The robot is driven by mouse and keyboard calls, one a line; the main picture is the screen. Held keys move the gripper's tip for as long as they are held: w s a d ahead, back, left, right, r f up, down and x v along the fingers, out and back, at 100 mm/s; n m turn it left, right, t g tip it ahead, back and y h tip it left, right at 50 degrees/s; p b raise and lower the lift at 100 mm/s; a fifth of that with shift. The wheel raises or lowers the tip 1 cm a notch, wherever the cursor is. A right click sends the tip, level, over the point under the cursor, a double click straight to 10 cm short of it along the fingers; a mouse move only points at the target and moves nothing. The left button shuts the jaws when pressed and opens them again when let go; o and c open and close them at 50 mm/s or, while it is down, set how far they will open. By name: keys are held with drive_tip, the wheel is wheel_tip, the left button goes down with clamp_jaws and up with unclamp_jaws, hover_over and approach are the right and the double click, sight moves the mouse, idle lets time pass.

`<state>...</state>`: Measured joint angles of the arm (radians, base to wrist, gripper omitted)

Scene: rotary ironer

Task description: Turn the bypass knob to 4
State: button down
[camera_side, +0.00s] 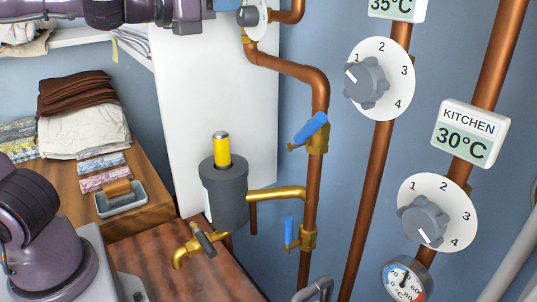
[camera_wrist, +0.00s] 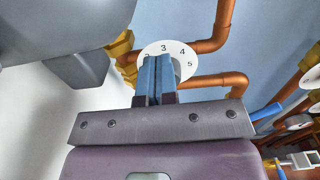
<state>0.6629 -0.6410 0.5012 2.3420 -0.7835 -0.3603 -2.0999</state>
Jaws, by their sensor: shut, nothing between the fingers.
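A white dial with a grey knob (camera_side: 248,16) is at the top of the side view, on a copper pipe beside the white panel. No name label shows on it, so I cannot confirm that it is the bypass knob. In the wrist view a white dial (camera_wrist: 180,50) shows the numbers 3, 4 and 5 and part of a 2. My gripper (camera_wrist: 156,64) is shut, its blue fingers in front of this dial and hiding its lower middle and knob. In the side view the fingertips (camera_side: 228,4) are close to the grey knob; I cannot tell whether they touch. The knob's pointer is not readable.
Two other dials stand to the right: an upper dial (camera_side: 396,58) pointing near 1 and a lower dial (camera_side: 452,192) pointing near 4, under a KITCHEN 30°C display (camera_side: 469,134). Copper pipes, a blue-handled valve (camera_side: 311,127) and a grey cylinder (camera_side: 225,190) lie below my gripper.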

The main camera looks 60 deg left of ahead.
drive_tip(key=s, duration=0.5)
drive_tip(key=shift+d+r, duration=0.15)
drive_tip(key=shift+d, duration=0.2)
drive_tip(key=shift+m, duration=0.3)
drive_tip(key=s+d+f+m+g+h, duration=0.2)
drive_tip(key=d+f+m+g+h, duration=0.15)
drive_tip(key=m, duration=0.85)
drive_tip(key=s+d+f+m+g+h, duration=0.1)
drive_tip(key=d+f+m+g+h, duration=0.3)
drive_tip(key=m, duration=0.8)
drive_tip(key=s+a+f+m+g+y, duration=0.5)
drive_tip(key=f+m, duration=0.4)
drive_tip(key=m, duration=0.2)
drive_tip(key=shift+s+a+f+m+y, duration=0.2)
drive_tip(key=shift+s+m+y, duration=0.1)
drive_tip(key=shift+s+y, duration=0.6)
